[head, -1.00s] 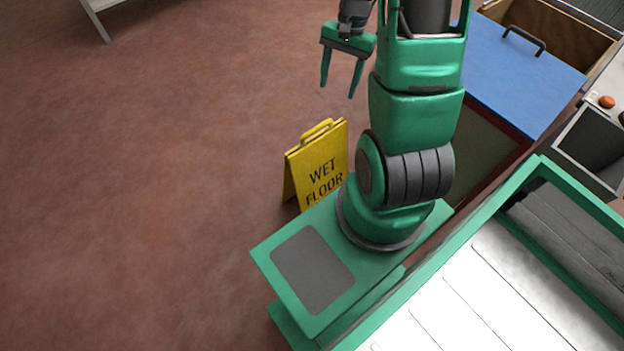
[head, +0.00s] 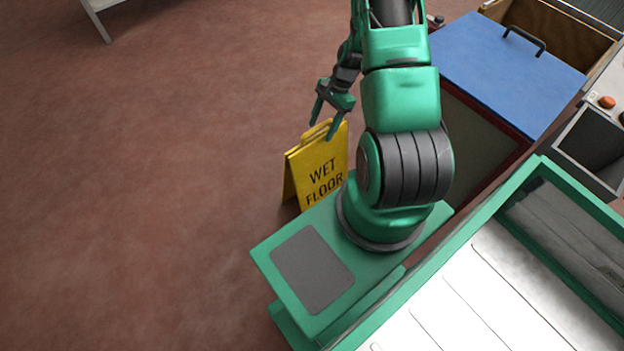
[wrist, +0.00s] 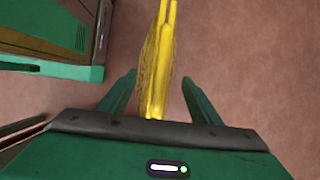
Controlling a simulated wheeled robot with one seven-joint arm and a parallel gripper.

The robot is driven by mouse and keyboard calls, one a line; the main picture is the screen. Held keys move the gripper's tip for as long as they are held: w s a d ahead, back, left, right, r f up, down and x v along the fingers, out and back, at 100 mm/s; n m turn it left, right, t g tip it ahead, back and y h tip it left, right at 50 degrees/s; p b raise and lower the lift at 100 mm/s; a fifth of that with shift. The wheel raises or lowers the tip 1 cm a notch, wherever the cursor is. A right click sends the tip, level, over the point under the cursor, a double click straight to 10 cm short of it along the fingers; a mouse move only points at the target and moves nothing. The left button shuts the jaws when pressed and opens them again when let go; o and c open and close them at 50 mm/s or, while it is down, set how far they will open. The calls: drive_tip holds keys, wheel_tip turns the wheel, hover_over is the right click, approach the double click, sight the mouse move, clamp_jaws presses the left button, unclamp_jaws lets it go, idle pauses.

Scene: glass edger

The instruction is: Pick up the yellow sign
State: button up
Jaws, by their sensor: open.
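The yellow sign (head: 322,172), marked "WET FLOOR", stands upright on the floor as a folded A-frame with a handle at its top. Its lower right part is hidden behind my own base in the head view. My gripper (head: 321,124) is open and empty at the sign's top edge in the head view. In the wrist view the sign (wrist: 158,65) shows edge-on between the two green fingers of my gripper (wrist: 159,82), with a gap on each side. I cannot tell how deep the fingers reach beside it.
A blue-topped cabinet (head: 505,75) with a black handle stands right of my arm. A grey machine panel with an orange button (head: 606,102) is at the far right. A white-legged stand (head: 97,8) is at the upper left. The reddish floor (head: 150,190) on the left is clear.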

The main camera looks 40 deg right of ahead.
sight(317, 140)
drive_tip(key=shift+x, duration=3.2)
clamp_jaws()
